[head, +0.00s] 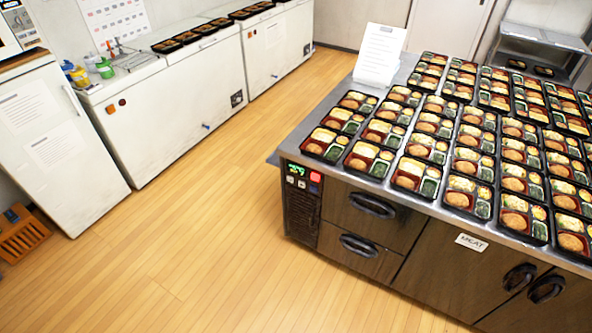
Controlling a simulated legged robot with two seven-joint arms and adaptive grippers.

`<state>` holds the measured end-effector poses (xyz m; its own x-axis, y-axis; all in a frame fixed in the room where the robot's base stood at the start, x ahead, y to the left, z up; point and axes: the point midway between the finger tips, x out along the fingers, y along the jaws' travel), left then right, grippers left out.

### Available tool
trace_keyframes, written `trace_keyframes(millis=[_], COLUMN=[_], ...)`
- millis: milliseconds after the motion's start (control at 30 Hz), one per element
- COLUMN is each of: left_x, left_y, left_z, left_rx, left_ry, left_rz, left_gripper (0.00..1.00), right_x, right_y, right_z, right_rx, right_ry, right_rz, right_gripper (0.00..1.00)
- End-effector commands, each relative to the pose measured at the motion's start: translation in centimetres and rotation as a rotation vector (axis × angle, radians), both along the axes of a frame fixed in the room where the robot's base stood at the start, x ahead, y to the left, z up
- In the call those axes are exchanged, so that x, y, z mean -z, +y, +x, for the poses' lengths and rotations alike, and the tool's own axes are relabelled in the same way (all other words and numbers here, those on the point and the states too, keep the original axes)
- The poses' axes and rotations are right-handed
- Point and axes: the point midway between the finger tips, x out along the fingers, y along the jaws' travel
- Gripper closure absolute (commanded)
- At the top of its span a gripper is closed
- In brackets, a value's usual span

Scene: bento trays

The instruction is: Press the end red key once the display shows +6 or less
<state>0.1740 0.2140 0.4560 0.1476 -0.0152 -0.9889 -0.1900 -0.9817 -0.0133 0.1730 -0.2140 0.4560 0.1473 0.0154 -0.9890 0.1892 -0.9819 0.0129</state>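The counter's control panel (302,180) is at the near left corner of the steel counter, facing me. Its display (295,169) is lit with green characters, too small to read surely. The red key (315,177) is at the right end of the panel, beside the display. Small pale keys (296,182) sit below the display, and a bluish key (314,188) is below the red one. Neither of my grippers is in view, and nothing touches the panel.
Many bento trays (427,147) cover the counter top, with a paper sign (380,55) at its back left. Drawer handles (372,206) stick out right of the panel. White freezers (170,110) line the left wall. The wooden floor (190,235) before the panel is clear.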

Motion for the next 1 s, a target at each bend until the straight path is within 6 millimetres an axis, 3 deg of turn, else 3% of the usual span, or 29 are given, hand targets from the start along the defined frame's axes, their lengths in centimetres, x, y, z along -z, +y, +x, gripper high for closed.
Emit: trace_keyframes(millis=[433, 600, 1000], left_x=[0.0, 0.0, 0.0], left_y=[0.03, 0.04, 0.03], left_z=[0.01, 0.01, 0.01], left_rx=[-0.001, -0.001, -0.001], left_ry=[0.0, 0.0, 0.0], left_rz=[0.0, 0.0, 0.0], left_gripper=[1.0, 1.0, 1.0], right_x=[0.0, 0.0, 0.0], right_y=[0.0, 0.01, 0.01], right_z=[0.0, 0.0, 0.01], right_rx=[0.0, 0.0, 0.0], right_ry=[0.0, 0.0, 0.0], right_rz=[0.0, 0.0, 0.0], right_gripper=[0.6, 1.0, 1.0])
